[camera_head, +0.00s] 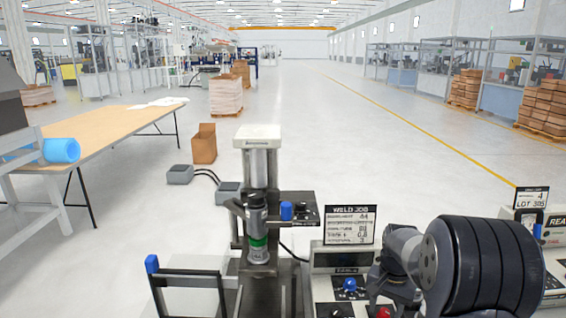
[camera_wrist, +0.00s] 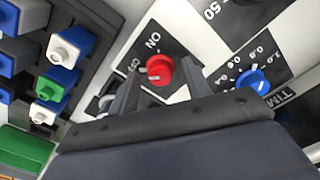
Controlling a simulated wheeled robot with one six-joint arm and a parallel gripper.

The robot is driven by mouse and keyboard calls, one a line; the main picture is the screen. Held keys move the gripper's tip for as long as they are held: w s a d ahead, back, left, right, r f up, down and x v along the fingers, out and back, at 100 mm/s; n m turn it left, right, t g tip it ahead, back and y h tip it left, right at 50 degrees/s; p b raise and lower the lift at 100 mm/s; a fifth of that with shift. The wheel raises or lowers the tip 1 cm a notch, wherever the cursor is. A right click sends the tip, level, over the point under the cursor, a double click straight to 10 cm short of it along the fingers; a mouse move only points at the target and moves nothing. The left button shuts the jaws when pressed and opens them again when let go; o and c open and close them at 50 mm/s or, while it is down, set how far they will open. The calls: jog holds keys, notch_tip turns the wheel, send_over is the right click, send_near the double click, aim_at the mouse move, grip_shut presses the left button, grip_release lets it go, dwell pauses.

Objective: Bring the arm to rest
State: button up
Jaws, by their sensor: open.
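My arm (camera_head: 470,262) reaches in at the lower right of the head view, its dark ribbed section over the right side of a control box (camera_head: 340,262). My gripper (camera_wrist: 162,68) shows in the wrist view with its two fingers spread. A red ON/OFF knob (camera_wrist: 160,70) appears between the fingertips, with a gap seen on the finger sides; whether the fingers are above or around it is hard to tell. The red knob also shows at the lower edge of the head view (camera_head: 382,312). In the head view my fingers are hidden or out of frame.
A blue timer dial (camera_wrist: 253,82) is right of the fingers. Several coloured plug-like parts (camera_wrist: 62,55) stand at left. A press-like welder (camera_head: 262,200) and a WELD JOB sign (camera_head: 349,225) stand left of my arm. A second sign (camera_head: 531,200) is at right.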

jog(key=m, duration=0.4)
jog(key=shift+m, duration=0.4)
jog(key=m, duration=0.4)
jog(key=shift+r, duration=1.1)
